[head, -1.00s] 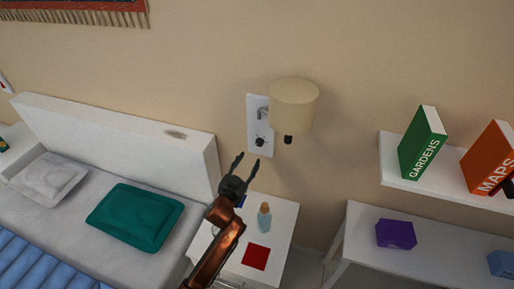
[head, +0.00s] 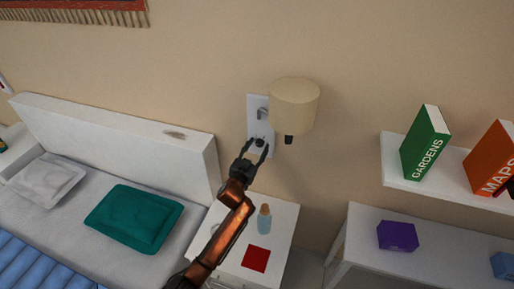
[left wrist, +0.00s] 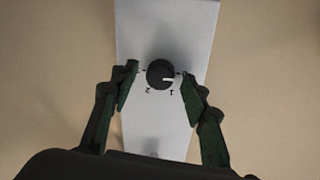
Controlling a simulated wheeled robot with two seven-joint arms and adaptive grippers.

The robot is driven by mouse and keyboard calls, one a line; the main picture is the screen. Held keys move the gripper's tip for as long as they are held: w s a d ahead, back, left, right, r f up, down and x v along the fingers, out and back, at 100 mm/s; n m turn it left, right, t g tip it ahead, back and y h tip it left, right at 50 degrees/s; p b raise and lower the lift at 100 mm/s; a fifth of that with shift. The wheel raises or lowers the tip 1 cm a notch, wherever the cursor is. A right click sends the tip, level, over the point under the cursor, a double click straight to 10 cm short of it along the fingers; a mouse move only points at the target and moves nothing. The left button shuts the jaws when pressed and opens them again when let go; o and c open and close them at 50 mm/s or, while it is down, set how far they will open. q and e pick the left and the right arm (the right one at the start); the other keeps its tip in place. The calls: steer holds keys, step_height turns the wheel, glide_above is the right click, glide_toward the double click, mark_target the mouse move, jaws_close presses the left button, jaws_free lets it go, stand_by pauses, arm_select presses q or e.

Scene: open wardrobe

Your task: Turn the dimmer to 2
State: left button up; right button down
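The dimmer is a round black knob (left wrist: 160,73) on a white wall plate (left wrist: 165,25) below the lamp. In the left wrist view its white pointer points right and slightly down, above the "1" mark; a "2" mark lies at its lower left. My left gripper (head: 257,147) is open in front of the plate. In the left wrist view its two fingers stand on either side of the knob, with gaps between them and it. The knob also shows, partly hidden, in the head view (head: 259,142). My right gripper is not clearly in view.
A beige lamp shade (head: 293,105) juts out just right of the plate. Below is a white nightstand (head: 283,225) with a bottle (head: 264,220) and a red square (head: 255,259). The bed headboard (head: 120,130) stands left, a book shelf (head: 440,185) right.

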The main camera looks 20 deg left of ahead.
arm_select(q)
steer(key=c, duration=0.6)
jaws_close()
